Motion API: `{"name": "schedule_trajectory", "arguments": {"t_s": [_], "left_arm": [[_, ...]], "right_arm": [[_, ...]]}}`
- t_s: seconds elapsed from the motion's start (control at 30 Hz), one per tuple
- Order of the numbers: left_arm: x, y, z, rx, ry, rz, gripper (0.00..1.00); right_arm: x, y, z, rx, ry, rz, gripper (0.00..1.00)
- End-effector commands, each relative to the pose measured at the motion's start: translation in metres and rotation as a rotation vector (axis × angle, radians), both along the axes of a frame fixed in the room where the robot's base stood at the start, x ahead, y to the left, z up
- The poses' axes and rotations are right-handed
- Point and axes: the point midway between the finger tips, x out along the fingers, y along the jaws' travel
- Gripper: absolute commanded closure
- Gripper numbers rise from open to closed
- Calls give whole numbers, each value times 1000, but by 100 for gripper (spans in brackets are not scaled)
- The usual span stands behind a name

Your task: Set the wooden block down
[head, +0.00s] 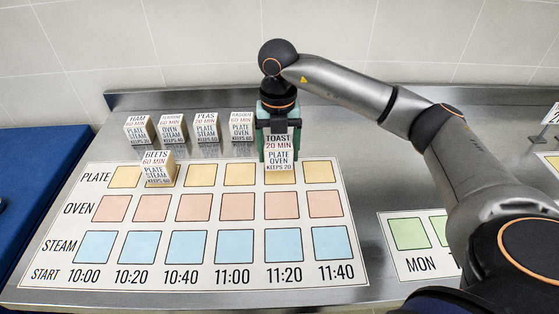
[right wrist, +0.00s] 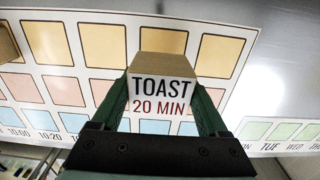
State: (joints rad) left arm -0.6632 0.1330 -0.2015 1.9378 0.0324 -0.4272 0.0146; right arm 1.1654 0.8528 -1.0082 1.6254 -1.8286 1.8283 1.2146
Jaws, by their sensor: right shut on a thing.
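The wooden block labelled TOAST 20 MIN (head: 279,153) is held between the green fingers of my right gripper (head: 279,143). It is upright over the PLATE row of the chart (head: 220,216), at the 11:20 column, with part of a yellow square showing below it. In the right wrist view the block's label and bare wooden top (right wrist: 163,68) show between the two fingers. I cannot tell whether its base touches the chart. My left gripper is not in view.
A BEETS block (head: 158,173) stands on the PLATE row at 10:20. A weekday card (head: 411,240) lies to the right. The OVEN and STEAM squares are bare.

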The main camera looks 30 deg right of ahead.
Motion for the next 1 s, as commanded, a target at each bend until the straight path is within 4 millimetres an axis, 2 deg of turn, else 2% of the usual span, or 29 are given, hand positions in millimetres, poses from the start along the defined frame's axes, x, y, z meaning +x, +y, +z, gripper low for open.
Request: {"name": "schedule_trajectory", "arguments": {"t_s": [0.23,0.47,0.83,0.87,1.0], "left_arm": [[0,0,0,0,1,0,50],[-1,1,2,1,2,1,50],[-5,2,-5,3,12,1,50],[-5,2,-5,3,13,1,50],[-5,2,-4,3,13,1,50]], "right_arm": [[8,-8,-15,0,2,-1,86],[9,-9,-45,1,-1,1,86],[9,-8,-50,1,-1,1,86],[9,-8,-49,1,-1,1,21],[9,-8,-49,1,-1,1,5]]}}
